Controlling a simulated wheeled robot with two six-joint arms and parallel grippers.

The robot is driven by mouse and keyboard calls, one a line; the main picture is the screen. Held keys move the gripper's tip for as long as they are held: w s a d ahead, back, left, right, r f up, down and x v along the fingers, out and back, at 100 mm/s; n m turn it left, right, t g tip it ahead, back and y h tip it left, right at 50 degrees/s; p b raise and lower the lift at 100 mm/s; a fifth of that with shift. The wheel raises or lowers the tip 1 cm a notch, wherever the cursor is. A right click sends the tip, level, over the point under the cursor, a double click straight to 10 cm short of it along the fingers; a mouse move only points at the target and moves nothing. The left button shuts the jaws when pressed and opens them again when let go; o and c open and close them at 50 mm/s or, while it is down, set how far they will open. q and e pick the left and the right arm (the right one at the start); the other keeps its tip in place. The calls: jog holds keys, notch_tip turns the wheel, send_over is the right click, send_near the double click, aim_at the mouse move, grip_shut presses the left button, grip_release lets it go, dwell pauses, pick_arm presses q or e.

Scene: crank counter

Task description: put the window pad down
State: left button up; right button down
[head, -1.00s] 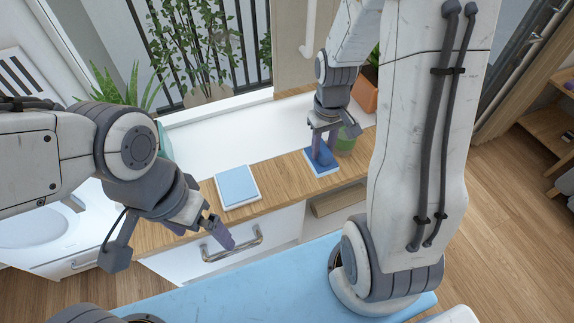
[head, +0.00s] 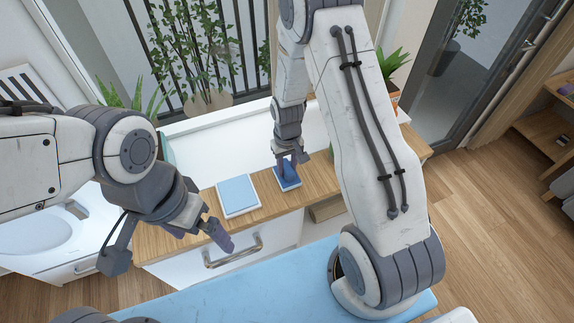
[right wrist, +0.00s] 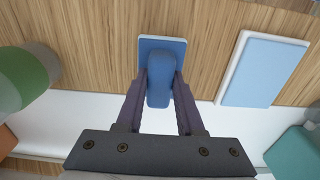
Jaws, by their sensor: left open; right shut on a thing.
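The window pad (head: 289,184) is a blue block with a pale edge and a raised blue handle. My right gripper (head: 289,158) is shut on that handle from above. In the right wrist view the handle (right wrist: 160,85) sits between the two fingers (right wrist: 160,92), with the pad's flat plate (right wrist: 163,44) beyond. The pad is over the wooden counter (head: 265,190); I cannot tell whether it touches it. My left gripper (head: 220,238) is open and empty, in front of the drawer.
A light blue square with a white border (head: 238,195) lies on the counter left of the pad. A green round thing (right wrist: 30,72) stands on the pad's other side. A drawer handle (head: 232,252) juts out below the counter. Plants stand behind the white sill.

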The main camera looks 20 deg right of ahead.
jog(key=shift+f, duration=0.2)
jog(key=c, duration=0.5)
grip_release()
jog(key=shift+c, duration=0.2)
